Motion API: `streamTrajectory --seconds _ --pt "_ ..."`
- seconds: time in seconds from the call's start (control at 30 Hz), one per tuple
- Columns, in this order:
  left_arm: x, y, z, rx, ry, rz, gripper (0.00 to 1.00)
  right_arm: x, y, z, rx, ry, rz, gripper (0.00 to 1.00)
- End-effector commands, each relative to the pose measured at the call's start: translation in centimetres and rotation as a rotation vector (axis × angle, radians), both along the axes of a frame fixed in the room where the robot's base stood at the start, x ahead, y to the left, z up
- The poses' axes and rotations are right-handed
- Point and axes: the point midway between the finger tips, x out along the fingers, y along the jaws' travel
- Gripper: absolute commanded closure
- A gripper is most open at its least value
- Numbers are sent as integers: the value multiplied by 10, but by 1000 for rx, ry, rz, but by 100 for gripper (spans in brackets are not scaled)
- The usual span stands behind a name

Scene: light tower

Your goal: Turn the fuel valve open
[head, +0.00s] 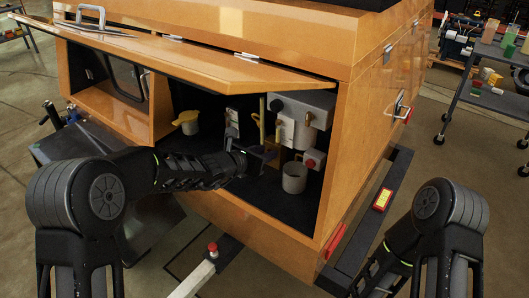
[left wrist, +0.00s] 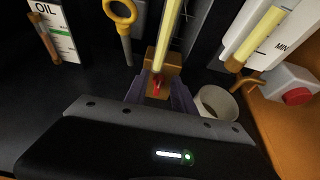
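The fuel valve (left wrist: 167,62) looks like a brass-coloured block with a small red handle (left wrist: 158,84), at the foot of a yellow tube (left wrist: 170,25) in the left wrist view. In the head view the block (head: 274,152) sits inside the open compartment. My left gripper (left wrist: 160,88) reaches in at the valve. Its two dark fingers stand apart, one on each side of the red handle. I cannot tell whether they touch it. My right arm (head: 405,240) is at the lower right of the head view, outside the box; its gripper is not visible.
The orange box's raised door (head: 190,62) hangs over my left arm. A grey cup (head: 294,177) stands right of the valve. A yellow ring-handled dipstick (left wrist: 120,18), an oil gauge (left wrist: 52,30) and a red-buttoned box (left wrist: 292,90) are close by. A yellow funnel-like piece (head: 187,121) is further left.

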Motion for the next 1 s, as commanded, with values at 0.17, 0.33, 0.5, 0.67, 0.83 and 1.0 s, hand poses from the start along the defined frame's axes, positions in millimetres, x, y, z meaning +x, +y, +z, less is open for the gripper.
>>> streamTrajectory --seconds 0.17,0.33,0.5,0.67,0.83,1.0 --pt "0 0 0 0 0 0 78 0 0 0 0 0 0 100" --pt "0 0 0 0 0 0 92 0 0 0 0 0 0 100" --pt "0 0 0 0 0 0 100 0 0 0 0 0 0 100" --pt "0 0 0 1 1 0 100 0 0 0 0 0 0 100" --pt "0 0 0 1 1 0 100 0 0 0 0 0 0 100" --pt "0 0 -1 4 -3 0 100 0 0 -4 0 0 0 100"
